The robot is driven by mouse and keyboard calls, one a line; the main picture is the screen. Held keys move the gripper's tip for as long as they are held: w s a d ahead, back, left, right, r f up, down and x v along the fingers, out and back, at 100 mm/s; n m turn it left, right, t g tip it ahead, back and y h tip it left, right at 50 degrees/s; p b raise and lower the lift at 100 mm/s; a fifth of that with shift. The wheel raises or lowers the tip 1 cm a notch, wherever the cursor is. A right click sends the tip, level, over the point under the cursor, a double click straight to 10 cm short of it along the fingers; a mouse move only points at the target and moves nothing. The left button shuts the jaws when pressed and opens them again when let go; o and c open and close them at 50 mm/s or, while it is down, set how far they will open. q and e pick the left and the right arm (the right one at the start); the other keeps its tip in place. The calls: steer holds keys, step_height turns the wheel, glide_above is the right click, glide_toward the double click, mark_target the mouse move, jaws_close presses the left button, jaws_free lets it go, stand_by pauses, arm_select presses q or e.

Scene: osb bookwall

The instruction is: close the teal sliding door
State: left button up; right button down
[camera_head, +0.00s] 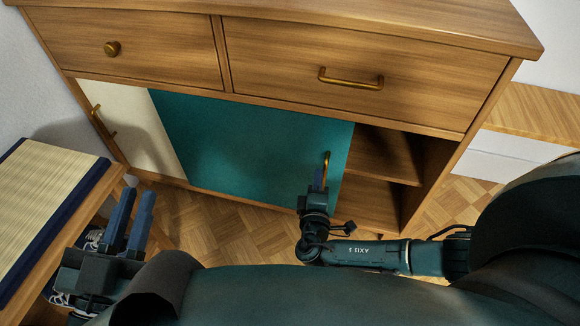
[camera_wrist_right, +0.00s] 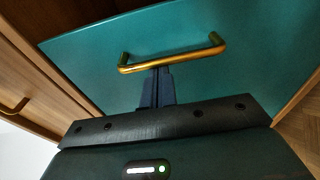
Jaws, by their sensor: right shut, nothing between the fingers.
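The teal sliding door (camera_head: 240,140) covers the middle of the cabinet's lower part. To its right the compartment (camera_head: 385,170) stands open, showing a wooden shelf. The door's brass handle (camera_head: 326,163) is near its right edge; it also shows in the right wrist view (camera_wrist_right: 172,58). My right gripper (camera_head: 319,176) is shut and empty at the handle. In the right wrist view its fingertips (camera_wrist_right: 157,72) meet or pass behind the handle bar; I cannot tell which. My left gripper (camera_head: 135,205) is open and empty, away from the cabinet at the lower left.
A cream door (camera_head: 135,125) with a brass handle stands left of the teal one. Two wooden drawers (camera_head: 360,75) are above. A bench with a woven mat (camera_head: 45,200) is at the left, close to my left gripper. Parquet floor (camera_head: 220,225) lies in front.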

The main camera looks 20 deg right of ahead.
arm_select(q)
steer(key=shift+s+a+f+y+p, duration=0.15)
steer(key=shift+f+y+p, duration=0.3)
steer(key=shift+p, duration=0.4)
arm_select(e)
steer(key=s+d, duration=0.6)
steer(key=d, duration=0.3)
steer(key=s+d, duration=0.7)
steer(key=d, duration=0.2)
steer(key=shift+s+d, duration=0.25)
steer(key=shift+d, duration=0.1)
arm_select(q)
steer(key=shift+r, duration=0.1)
arm_select(e)
steer(key=shift+d, duration=0.1)
